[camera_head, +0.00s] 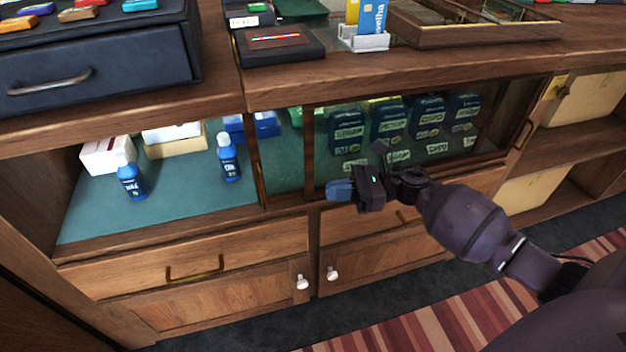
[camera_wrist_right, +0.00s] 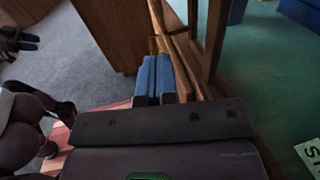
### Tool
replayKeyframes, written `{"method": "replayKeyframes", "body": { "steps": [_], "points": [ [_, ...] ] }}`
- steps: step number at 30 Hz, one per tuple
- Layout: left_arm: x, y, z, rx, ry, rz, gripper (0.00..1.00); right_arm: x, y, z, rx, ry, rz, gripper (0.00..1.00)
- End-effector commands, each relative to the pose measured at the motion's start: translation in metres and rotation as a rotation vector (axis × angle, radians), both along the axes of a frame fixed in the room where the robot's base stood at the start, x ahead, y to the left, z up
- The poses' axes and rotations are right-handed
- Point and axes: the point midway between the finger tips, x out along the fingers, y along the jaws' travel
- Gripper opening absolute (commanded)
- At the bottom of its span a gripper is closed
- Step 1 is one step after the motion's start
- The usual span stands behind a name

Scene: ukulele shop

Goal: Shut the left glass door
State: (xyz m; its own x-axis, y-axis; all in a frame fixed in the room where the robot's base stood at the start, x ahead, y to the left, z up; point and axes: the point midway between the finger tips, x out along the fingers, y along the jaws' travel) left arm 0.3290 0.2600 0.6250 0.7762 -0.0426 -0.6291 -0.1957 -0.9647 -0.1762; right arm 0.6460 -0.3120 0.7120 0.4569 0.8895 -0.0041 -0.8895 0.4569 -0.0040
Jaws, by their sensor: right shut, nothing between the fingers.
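The left glass door is slid to the right, leaving the left half of the display case open. Its wooden left stile (camera_head: 256,160) stands near the middle of the case, and its pane overlaps the right glass door (camera_head: 400,130). My right gripper (camera_head: 339,190) is shut and empty, in front of the case's lower rail, to the right of that stile. In the right wrist view its blue fingertips (camera_wrist_right: 154,80) are together beside wooden door framing (camera_wrist_right: 215,40). I cannot tell whether they touch it. My left gripper is not in view.
Blue bottles (camera_head: 229,158) and boxes (camera_head: 107,155) stand on the green shelf (camera_head: 180,195) in the open half. Dark packages (camera_head: 388,120) stand behind glass at right. Drawers (camera_head: 150,265) lie below; a countertop (camera_head: 400,65) overhangs above.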

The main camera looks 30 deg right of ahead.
Motion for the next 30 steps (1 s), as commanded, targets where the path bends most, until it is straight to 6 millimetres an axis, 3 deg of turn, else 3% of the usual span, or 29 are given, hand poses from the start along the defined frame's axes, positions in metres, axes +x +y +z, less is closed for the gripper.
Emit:
{"method": "replayKeyframes", "body": {
  "steps": [18, 30],
  "points": [
    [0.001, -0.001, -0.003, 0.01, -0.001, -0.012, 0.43, 0.047, 0.092, -0.001, 0.004, 0.004, -0.001, 0.0],
    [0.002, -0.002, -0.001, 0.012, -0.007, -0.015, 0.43, 0.056, 0.11, -0.001, 0.003, 0.004, -0.002, 0.0]
  ]
}}
